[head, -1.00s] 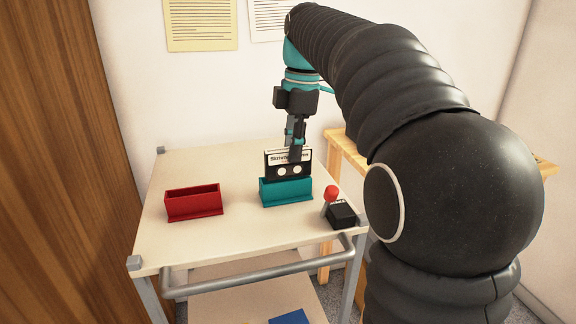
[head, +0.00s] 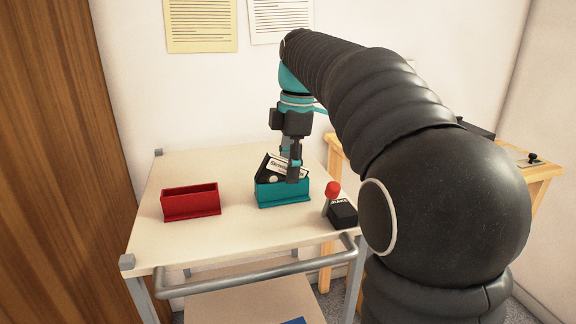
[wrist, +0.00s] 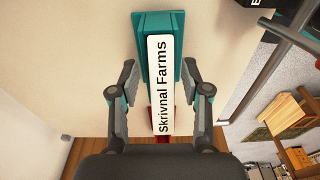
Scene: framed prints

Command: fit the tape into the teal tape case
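The black tape (head: 267,167) with a white label stands tilted in the teal tape case (head: 284,194), its left end raised above the case and its right end lower, partly inside. Its label, "Skrivnal Farms", shows in the wrist view (wrist: 161,85), with the teal case (wrist: 145,50) beneath. My gripper (head: 294,176) is low over the right part of the case. In the wrist view my gripper (wrist: 160,105) is open, with a finger on each side of the tape and visible gaps. The tape's lower part is hidden by the case and a finger.
An empty red case (head: 190,204) stands to the left on the cart top (head: 235,235). A black box with a red-knobbed lever (head: 342,215) stands close to the right of the teal case, near the cart's edge. The cart top between the cases is clear.

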